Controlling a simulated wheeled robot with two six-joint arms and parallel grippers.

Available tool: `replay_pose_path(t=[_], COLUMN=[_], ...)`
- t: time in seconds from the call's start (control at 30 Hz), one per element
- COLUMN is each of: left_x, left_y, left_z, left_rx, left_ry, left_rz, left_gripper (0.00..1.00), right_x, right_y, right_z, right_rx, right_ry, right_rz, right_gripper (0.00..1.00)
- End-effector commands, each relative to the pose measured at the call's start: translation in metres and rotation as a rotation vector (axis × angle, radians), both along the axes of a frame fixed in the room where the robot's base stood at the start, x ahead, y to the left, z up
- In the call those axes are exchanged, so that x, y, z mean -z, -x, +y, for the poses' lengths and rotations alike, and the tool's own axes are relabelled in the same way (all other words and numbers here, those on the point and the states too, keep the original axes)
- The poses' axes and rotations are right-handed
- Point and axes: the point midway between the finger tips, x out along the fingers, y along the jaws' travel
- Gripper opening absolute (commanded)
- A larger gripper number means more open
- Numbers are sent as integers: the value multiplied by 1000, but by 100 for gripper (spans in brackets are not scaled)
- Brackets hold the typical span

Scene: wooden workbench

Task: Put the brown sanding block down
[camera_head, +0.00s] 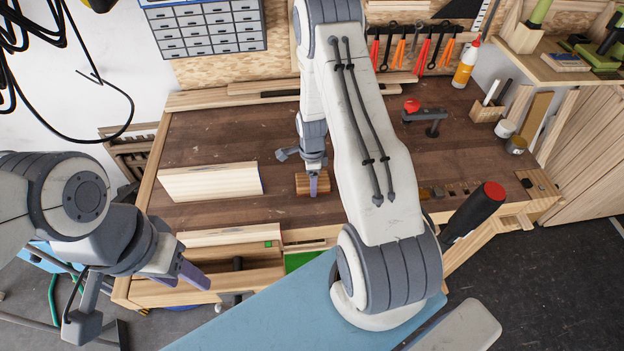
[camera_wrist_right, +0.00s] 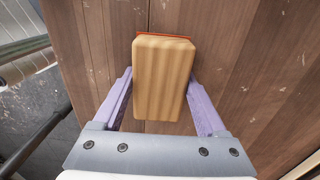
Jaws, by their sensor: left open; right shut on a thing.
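The brown sanding block (camera_head: 303,183) is over the middle of the dark wooden benchtop (camera_head: 215,135). My right gripper (camera_head: 314,184) reaches down from above and is shut on it. In the right wrist view the tan, ribbed block (camera_wrist_right: 162,85) sits between the two purple fingers of the right gripper (camera_wrist_right: 161,85), with a thin red-orange edge at its far end. The block is very low over the planks; I cannot tell whether it touches them. My left gripper (camera_head: 192,276) is open and empty, off the bench's front left corner.
A pale wooden board (camera_head: 210,182) lies left of the block. A red-knobbed clamp (camera_head: 425,115) and a glue bottle (camera_head: 467,63) stand at the back right. An open drawer (camera_head: 235,275) is at the front. Bench around the block is clear.

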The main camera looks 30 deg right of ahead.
Motion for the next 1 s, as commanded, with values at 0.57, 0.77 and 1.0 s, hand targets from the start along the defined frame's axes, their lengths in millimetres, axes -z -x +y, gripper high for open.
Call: replay_pose_path(t=[0.57,0.77,1.0], left_x=[5,17,27], left_y=[0,0,0], left_z=[0,0,0], left_rx=[0,0,0], left_ry=[0,0,0], left_rz=[0,0,0], left_gripper=[50,50,50], right_x=[-19,-58,-101], right_y=[-1,-2,-1], right_z=[0,-1,0], right_rx=[0,0,0], right_ry=[1,2,1], right_rz=[-4,-7,-5], right_gripper=[100,100,100])
